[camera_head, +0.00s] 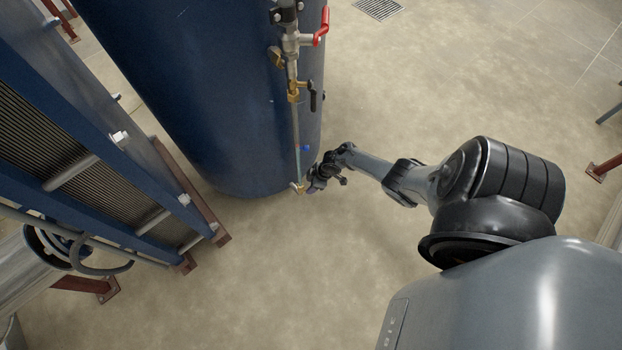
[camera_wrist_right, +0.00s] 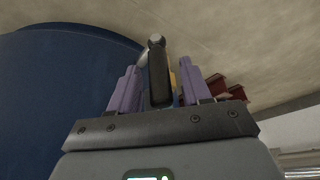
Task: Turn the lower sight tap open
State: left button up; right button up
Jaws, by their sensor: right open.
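The blue tank (camera_head: 215,80) carries a slim sight glass (camera_head: 296,128) on its side. The upper sight tap (camera_head: 313,98) has a black lever hanging down. The lower sight tap (camera_head: 299,187) shows as a small brass fitting at the bottom of the glass; its lever is hidden or unclear in the head view. My right gripper (camera_head: 314,184) is right beside it. In the right wrist view, my right gripper (camera_wrist_right: 157,68) has its purple fingers apart, with a black lever (camera_wrist_right: 159,80) between them and small gaps on both sides. My left gripper is not in view.
A red-handled valve (camera_head: 321,28) sits higher on the tank. A blue-framed plate exchanger (camera_head: 95,130) stands at the left. A floor drain (camera_head: 378,9) lies at the back.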

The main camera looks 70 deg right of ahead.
jog(key=p+v, duration=0.7)
jog(key=v, duration=0.3)
jog(key=shift+r+p, duration=0.2)
jog(key=shift+p, duration=0.15)
jog(key=shift+s, duration=0.1)
